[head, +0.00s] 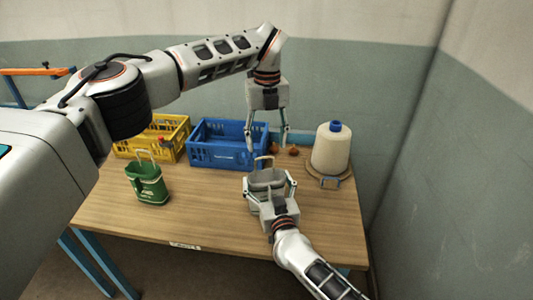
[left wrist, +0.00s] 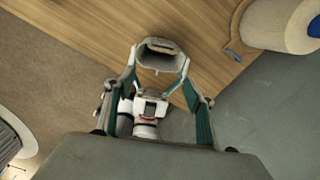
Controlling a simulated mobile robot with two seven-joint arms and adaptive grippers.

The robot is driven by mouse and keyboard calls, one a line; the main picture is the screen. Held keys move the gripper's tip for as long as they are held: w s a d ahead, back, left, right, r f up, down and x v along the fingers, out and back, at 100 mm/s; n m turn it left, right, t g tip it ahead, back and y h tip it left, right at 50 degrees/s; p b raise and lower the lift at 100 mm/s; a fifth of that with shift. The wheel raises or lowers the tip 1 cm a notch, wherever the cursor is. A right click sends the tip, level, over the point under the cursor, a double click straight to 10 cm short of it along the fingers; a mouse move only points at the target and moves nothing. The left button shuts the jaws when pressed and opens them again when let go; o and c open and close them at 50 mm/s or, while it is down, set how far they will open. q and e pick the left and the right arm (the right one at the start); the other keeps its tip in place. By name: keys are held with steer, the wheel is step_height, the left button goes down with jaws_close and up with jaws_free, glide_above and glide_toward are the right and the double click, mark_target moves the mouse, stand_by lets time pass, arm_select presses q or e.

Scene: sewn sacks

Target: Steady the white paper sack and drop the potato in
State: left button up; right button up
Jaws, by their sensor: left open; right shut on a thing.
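The white paper sack (head: 266,177) looks greyish and stands upright on the table (head: 205,215), its mouth upward. Its dark open mouth shows in the left wrist view (left wrist: 160,47). My right gripper (head: 271,186) is shut on the sack, with one finger on each side of it. My left gripper (head: 267,146) is open and empty, pointing down above and behind the sack. Two small brown round things lie on the table behind the sack, one nearer (head: 276,149) and one to its right (head: 294,150). They are too small to tell which is the potato.
A blue crate (head: 222,157) and a yellow crate (head: 160,147) stand at the back left. A large cream spool (head: 331,150) with a blue top stands at the right. The front middle of the table is clear.

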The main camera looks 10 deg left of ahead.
stand_by(0.3)
steer(key=o, duration=1.1)
